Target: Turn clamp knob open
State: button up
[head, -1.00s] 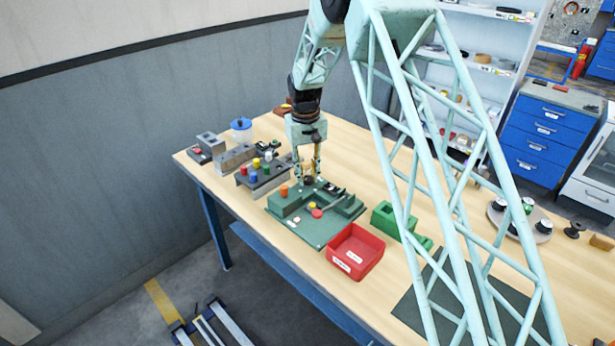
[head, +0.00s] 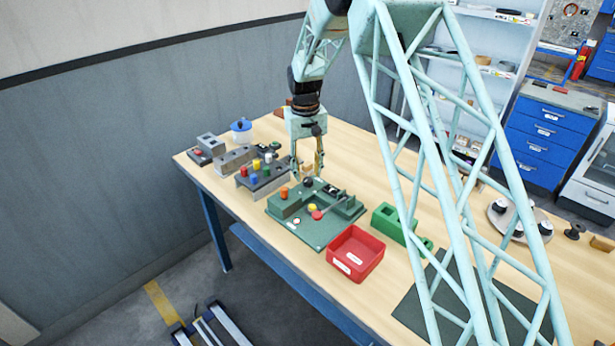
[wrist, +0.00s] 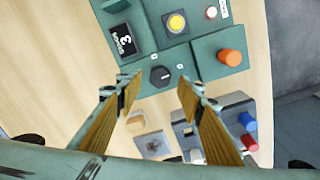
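The black round clamp knob (wrist: 160,75) sits on the green fixture (wrist: 150,104), with a pale line on its top. It shows small in the head view (head: 308,182), at the back of the fixture. My gripper (wrist: 158,84) is open and empty. Its two fingers stand apart on either side of the knob in the wrist view, with a gap to the knob on both sides. In the head view my gripper (head: 307,176) points down just above the knob. I cannot tell the exact height of the fingertips over it.
A display (wrist: 124,40) is at the left. A rack of coloured pegs (head: 262,176), a red bin (head: 356,253) and a green block (head: 388,222) stand around it.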

aim_at(307, 179)
notch_tip(307, 179, up, 9)
jog(key=shift+a, duration=0.15)
dwell(0.4)
jog(key=s+d+r+m+t+b, duration=0.1)
jog(key=s+d+r, duration=0.7)
jog(key=s+r, duration=0.45)
jog(key=s+d+r+m+t+b, duration=0.1)
jog(key=s+d+r, duration=0.8)
jog(key=s+r, duration=0.3)
jog(key=s+d+r+m+b, duration=0.1)
jog(key=s+d, duration=0.2)
jog(key=s, duration=0.6)
jog(key=s+d+r+b, duration=0.1)
jog(key=s+d, duration=0.2)
jog(key=s, duration=0.6)
jog(key=s+d+f+t, duration=0.1)
jog(key=s+f, duration=0.1)
jog(key=s, duration=0.7)
jog(key=s+d+f+m+t, duration=0.1)
jog(key=s+f, duration=0.2)
jog(key=s, duration=0.6)
jog(key=shift+s+d+f+b, duration=0.15)
jog(key=shift+s+d+b, duration=0.05)
jog(key=shift+d+b, duration=0.2)
